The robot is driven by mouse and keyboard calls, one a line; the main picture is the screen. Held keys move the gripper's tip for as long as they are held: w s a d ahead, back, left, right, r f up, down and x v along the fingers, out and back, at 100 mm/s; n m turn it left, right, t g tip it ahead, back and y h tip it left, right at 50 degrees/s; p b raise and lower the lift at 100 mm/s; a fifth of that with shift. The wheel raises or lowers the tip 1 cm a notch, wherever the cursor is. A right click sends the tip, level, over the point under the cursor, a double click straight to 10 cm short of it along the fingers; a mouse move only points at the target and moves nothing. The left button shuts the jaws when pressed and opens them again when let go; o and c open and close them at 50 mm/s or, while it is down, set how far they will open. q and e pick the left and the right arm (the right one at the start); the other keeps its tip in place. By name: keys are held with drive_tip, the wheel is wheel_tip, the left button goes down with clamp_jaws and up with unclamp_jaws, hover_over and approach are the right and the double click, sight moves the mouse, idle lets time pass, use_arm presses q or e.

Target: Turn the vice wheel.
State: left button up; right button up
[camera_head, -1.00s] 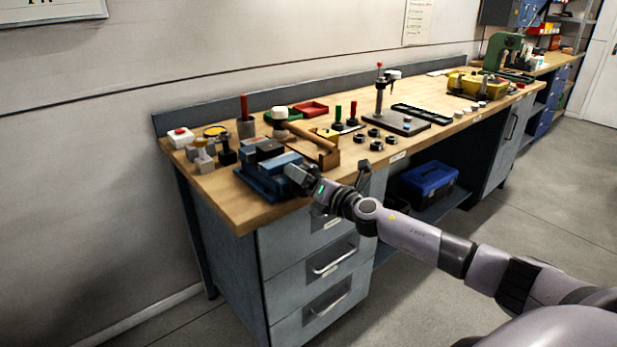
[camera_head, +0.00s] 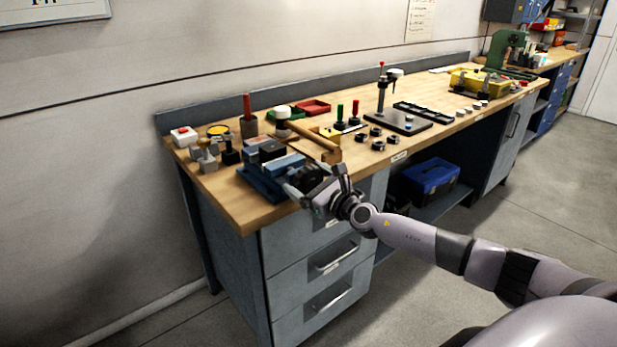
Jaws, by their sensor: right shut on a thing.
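The blue bench vice (camera_head: 262,184) sits at the front left edge of the wooden workbench. Its dark wheel (camera_head: 308,176) faces the front, at the right end of the vice. My right gripper (camera_head: 303,192) is at the wheel, shut on its near, lower part, and its body hides some of the wheel. My left gripper is not in view.
A wooden mallet (camera_head: 318,138) lies just behind the vice. Drawers (camera_head: 325,263) are below the bench edge, and a blue toolbox (camera_head: 431,178) is on the shelf to the right.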

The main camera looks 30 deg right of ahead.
drive_tip(key=n+p, duration=0.1)
drive_tip(key=n, duration=0.5)
drive_tip(key=shift+a+f+p, duration=0.15)
drive_tip(key=shift+f+p, duration=0.05)
drive_tip(key=shift+p, duration=0.15)
drive_tip(key=shift+n, duration=0.3)
drive_tip(key=o, duration=0.7)
drive_tip(key=shift+s+d, duration=0.15)
drive_tip(key=shift+s, duration=1.65)
drive_tip(key=shift+s+d, duration=0.1)
drive_tip(key=shift+s, duration=1.7)
